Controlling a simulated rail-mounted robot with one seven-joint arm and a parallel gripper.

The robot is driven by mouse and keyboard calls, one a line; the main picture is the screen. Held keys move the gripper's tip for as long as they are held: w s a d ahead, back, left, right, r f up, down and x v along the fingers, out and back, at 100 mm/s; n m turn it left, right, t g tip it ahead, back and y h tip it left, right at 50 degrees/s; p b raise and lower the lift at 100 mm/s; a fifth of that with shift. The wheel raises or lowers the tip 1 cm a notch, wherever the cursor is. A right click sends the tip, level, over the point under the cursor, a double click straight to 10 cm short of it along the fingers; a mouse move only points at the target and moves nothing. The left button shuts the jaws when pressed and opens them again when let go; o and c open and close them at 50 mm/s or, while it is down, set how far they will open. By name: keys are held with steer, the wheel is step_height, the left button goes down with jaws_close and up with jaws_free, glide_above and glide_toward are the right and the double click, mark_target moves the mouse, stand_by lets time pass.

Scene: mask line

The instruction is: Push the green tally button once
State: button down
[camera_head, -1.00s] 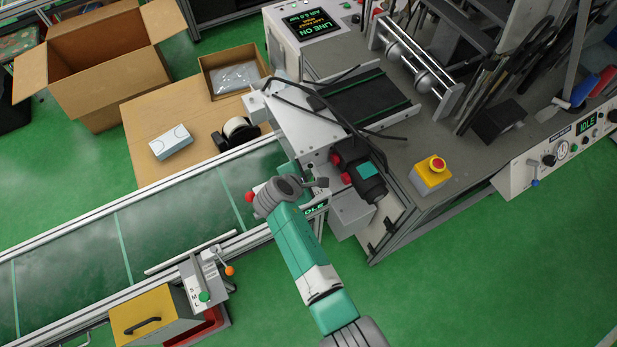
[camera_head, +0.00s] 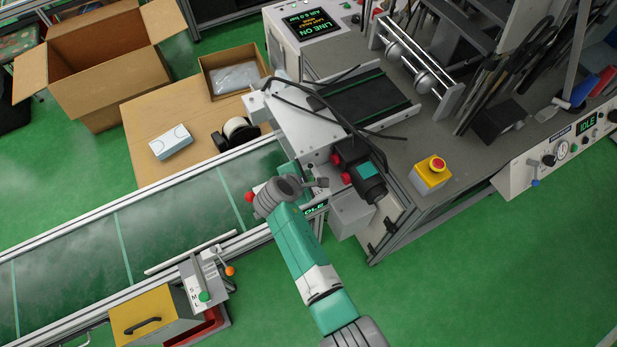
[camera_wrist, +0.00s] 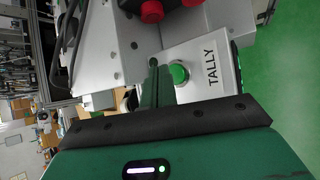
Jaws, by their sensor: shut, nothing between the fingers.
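The green tally button (camera_wrist: 180,72) shows in the wrist view as a round green cap in a pale ring. It sits on a light grey plate (camera_wrist: 205,63) printed "TALLY". My gripper (camera_wrist: 154,66) is shut and empty, its dark green fingers in front of the plate, just left of the button in the picture. I cannot tell the depth gap between the fingertips and the plate. In the head view my teal arm (camera_head: 300,245) reaches to the machine's end of the conveyor, and the wrist hides the tally button there.
Red knobs (camera_wrist: 152,11) are above the plate in the wrist view. In the head view, a conveyor (camera_head: 170,225) runs left of my arm. A yellow box with a red stop button (camera_head: 437,164) stands right. Another green knob (camera_head: 204,296) is on the S/M/L unit. Green floor is clear lower right.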

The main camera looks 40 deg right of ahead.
steer(key=shift+f, duration=0.45)
steer(key=shift+f+b, duration=0.4)
steer(key=shift+b, duration=0.1)
stand_by(0.5)
steer(key=shift+r+p, duration=0.8)
steer(key=shift+p, duration=0.1)
step_height(320, 180, up, 5)
steer(key=p, duration=0.5)
steer(key=shift+r, duration=0.15)
